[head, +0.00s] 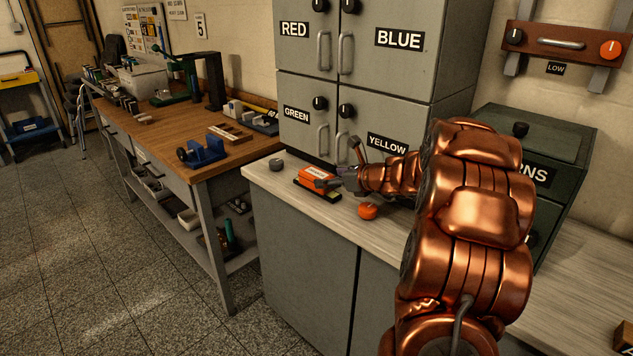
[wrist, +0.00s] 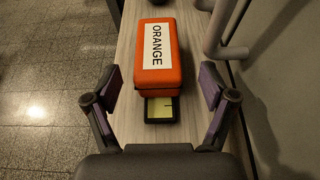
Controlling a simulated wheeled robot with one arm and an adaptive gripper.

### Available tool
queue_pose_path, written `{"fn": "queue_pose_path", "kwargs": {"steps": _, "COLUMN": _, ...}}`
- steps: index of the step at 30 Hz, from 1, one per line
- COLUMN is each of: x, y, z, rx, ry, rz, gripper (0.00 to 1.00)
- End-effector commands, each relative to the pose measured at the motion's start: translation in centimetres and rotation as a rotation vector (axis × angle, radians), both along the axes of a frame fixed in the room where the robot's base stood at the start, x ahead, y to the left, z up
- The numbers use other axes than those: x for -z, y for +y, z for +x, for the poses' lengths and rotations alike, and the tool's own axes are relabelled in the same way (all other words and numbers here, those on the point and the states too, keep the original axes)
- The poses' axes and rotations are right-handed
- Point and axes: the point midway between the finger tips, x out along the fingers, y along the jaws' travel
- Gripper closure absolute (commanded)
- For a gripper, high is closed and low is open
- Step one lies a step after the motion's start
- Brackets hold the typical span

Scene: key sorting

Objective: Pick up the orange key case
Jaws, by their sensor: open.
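The orange key case (head: 318,174) lies on the light counter (head: 299,200) below the green cabinet door in the head view. In the wrist view the orange key case (wrist: 159,72) has a white label reading ORANGE and lies ahead, between the lines of my fingers. My gripper (head: 340,180) is open at its right side in the head view. In the wrist view my gripper (wrist: 159,85) has a finger on either side of the case's near part, with gaps and no visible grip. A dark tray with a yellowish inside (wrist: 160,108) shows under the case's near end.
A grey cabinet with doors marked RED, BLUE, GREEN (head: 297,116) and YELLOW rises behind the counter. An orange-red round knob-like object (head: 368,211) and a small grey round object (head: 276,164) are on the counter. A wooden workbench (head: 165,122) stands left, across a narrow gap.

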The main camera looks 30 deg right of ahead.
Motion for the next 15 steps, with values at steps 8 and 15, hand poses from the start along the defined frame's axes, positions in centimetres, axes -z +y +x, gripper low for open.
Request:
{"fn": "queue_pose_path", "kwargs": {"steps": 8, "x": 1.2, "y": 0.8, "z": 2.6, "rx": -0.006, "ry": 0.001, "rz": -0.003, "gripper": 0.17}}
{"fn": "queue_pose_path", "kwargs": {"steps": 15, "x": 2.2, "y": 1.3, "z": 5.1, "rx": -0.004, "ry": 0.001, "rz": -0.003, "gripper": 0.17}}
